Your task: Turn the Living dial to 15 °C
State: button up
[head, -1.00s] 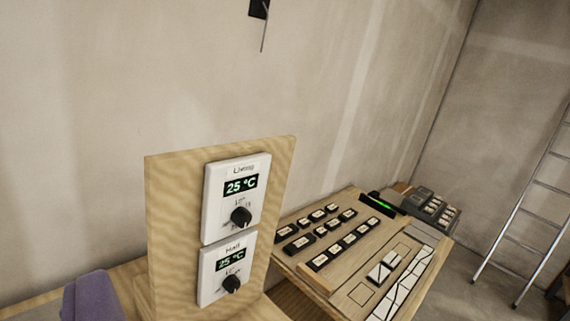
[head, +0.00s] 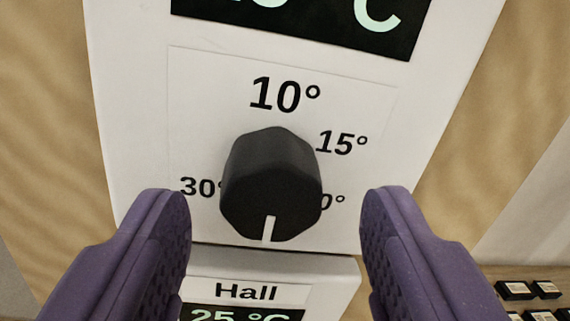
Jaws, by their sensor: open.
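The Living dial (head: 272,175) is a black faceted knob on a white thermostat plate (head: 135,120). Its white pointer line faces down. The printed marks 10° above, 15° at upper right and 30° at left show; the mark at right is partly hidden by the knob. The Living display (head: 310,22) is cut off at the top, so its reading is not fully visible. My gripper (head: 275,215) is open, its purple fingers on either side of the knob and apart from it.
The Hall thermostat (head: 272,285) sits just below, its display reading 25 °C. Both are on a wooden board (head: 45,130). Several small dark labelled blocks (head: 530,290) lie at lower right.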

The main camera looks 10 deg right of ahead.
jog(key=shift+w+a+r, duration=0.1)
jog(key=shift+w, duration=0.55)
jog(key=c, duration=1)
